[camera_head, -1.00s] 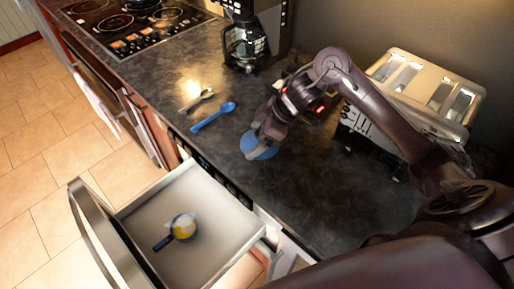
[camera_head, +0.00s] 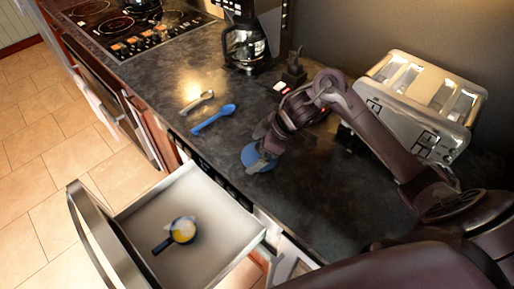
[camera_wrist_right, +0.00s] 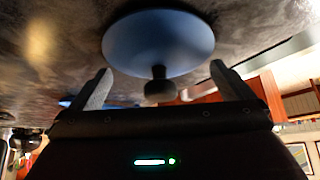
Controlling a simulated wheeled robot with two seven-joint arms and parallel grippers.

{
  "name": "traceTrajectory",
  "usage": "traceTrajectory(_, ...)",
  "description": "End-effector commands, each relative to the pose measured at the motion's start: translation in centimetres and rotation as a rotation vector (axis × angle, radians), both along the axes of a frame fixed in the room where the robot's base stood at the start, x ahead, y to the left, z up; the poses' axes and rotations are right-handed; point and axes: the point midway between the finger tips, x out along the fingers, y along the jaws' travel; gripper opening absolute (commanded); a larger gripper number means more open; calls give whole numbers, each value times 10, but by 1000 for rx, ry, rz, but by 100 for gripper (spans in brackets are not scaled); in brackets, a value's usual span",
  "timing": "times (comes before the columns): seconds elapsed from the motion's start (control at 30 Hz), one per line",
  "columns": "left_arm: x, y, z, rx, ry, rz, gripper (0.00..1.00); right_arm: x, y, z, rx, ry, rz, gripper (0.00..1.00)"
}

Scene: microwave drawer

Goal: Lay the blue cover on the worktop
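The blue cover (camera_head: 252,155) is a round disc near the front edge of the dark worktop (camera_head: 330,205), above the open drawer's right side. In the right wrist view the cover (camera_wrist_right: 158,40) shows its dark knob (camera_wrist_right: 160,88) facing my right gripper (camera_wrist_right: 162,85). The fingers are spread on either side of the knob, with gaps, so the gripper is open. In the head view the right gripper (camera_head: 263,160) partly hides the cover. The cover appears to lie on the worktop; its far edge contact is hard to see. My left gripper is not in view.
A blue spoon (camera_head: 213,119) and a grey spoon (camera_head: 197,102) lie left of the cover. A coffee maker (camera_head: 245,45) and a toaster (camera_head: 425,95) stand behind. The open drawer (camera_head: 215,220) holds a small dark-handled pan (camera_head: 182,232) with yellow in it.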

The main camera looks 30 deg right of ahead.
Motion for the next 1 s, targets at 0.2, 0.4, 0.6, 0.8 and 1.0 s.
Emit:
traceTrajectory(0.2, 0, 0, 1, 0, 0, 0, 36, -1, -3, 7, -3, -3, -1, 100)
traceTrajectory(0.4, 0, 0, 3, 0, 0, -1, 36, -10, -19, 35, -8, -6, 0, 100)
traceTrajectory(0.6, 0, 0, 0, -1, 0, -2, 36, -23, -38, 69, -7, -3, -1, 100)
traceTrajectory(0.8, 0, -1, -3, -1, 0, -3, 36, -32, -50, 94, -4, -3, 0, 100)
traceTrajectory(1.0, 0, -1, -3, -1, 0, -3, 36, -36, -54, 103, 0, 0, 0, 100)
